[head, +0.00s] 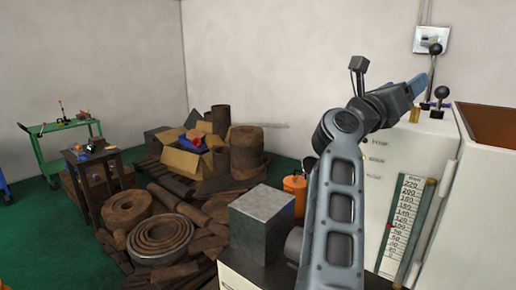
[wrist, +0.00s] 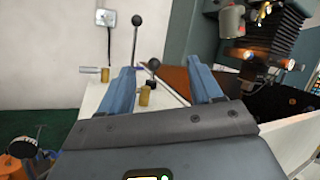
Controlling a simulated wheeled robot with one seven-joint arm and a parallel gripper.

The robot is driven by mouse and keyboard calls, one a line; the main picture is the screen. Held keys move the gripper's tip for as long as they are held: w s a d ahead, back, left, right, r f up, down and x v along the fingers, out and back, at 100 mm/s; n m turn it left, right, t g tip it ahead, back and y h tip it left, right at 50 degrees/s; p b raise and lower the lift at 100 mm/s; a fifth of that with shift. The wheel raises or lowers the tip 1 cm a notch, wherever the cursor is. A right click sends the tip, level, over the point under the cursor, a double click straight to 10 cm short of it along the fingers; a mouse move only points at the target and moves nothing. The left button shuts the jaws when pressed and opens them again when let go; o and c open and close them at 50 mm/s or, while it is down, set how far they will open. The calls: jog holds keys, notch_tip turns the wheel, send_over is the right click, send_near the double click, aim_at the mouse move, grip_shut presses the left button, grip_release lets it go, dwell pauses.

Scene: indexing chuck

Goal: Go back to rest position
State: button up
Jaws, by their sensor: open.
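My gripper (head: 420,84) is raised at the upper right of the head view, on my grey arm, above the top of a white machine cabinet (head: 405,150). In the wrist view my gripper (wrist: 161,66) has its two blue fingers spread wide apart, with nothing held between them. A black-knobbed lever (wrist: 136,24) stands beyond and between the fingers, and a second black knob (wrist: 153,64) shows lower down. Both seem to be clear of the fingers, though the exact distance cannot be told. The head view also shows a black knob (head: 441,93) right beside the gripper.
A numbered scale (head: 405,222) is on the cabinet's front. A brown-lined bin (head: 488,124) is at right. A grey metal block (head: 262,220) stands left of my arm. Rusty coils (head: 160,238) and boxes (head: 187,160) crowd the floor. Dark machinery (wrist: 270,45) is at the wrist view's upper right.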

jog(key=s+f+n+t+y, duration=1.1)
jog(key=s+f+n+y, duration=0.3)
jog(key=s+f+n, duration=1.65)
jog(key=s+a+f+n+g+y, duration=0.1)
jog(key=s+n, duration=0.3)
jog(key=s, duration=0.4)
jog(key=s+a+f+n+g+y, duration=0.1)
jog(key=s+a+n+g, duration=0.3)
jog(key=s, duration=0.5)
jog(key=s+a+f+n+g+y, duration=0.1)
jog(key=s+a+n+g+y, duration=0.1)
jog(key=s, duration=0.6)
jog(key=n+g, duration=0.1)
jog(key=n, duration=0.1)
jog(key=shift+s+a+f+n, duration=0.15)
jog(key=shift+s+a+n, duration=0.05)
jog(key=shift+s+n, duration=0.15)
